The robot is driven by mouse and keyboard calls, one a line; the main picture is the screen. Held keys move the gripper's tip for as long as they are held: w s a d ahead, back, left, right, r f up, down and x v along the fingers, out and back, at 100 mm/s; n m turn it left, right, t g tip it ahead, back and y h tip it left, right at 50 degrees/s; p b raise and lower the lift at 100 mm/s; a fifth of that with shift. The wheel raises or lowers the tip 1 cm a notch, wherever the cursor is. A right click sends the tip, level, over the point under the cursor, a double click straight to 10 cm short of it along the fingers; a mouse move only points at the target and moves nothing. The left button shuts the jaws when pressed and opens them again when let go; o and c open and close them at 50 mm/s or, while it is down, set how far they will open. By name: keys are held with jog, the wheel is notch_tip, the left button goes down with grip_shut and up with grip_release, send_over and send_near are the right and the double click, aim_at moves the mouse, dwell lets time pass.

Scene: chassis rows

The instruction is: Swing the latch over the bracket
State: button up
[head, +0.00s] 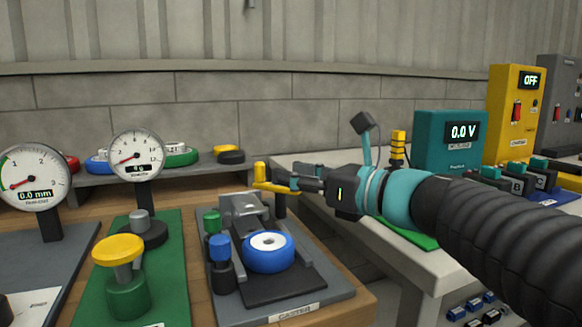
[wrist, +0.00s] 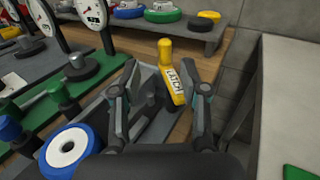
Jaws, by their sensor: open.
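The yellow latch (head: 273,186), marked LATCH, sits on top of a dark post (head: 280,207) at the back right of the caster fixture. Its raised yellow knob stands at the far end; it also shows in the wrist view (wrist: 174,84). The grey metal bracket (head: 243,206) stands left of the post, and the latch does not lie across it. A blue wheel (head: 268,252) with a white hub sits in front of the bracket. My gripper (head: 296,179) is open at the latch. In the wrist view the latch shows between its fingers; contact cannot be told.
A green-knobbed post (head: 212,224) and a blue-knobbed post (head: 221,251) stand left of the wheel. Two dial gauges (head: 137,156) stand further left. A shelf (wrist: 190,37) with coloured wheels runs behind. A pale table (head: 420,262) with meters is on the right, past a gap.

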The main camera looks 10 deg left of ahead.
aim_at(259, 166)
jog(key=x, duration=0.8)
jog(key=shift+w+a, duration=0.15)
jog(key=shift+a, duration=0.1)
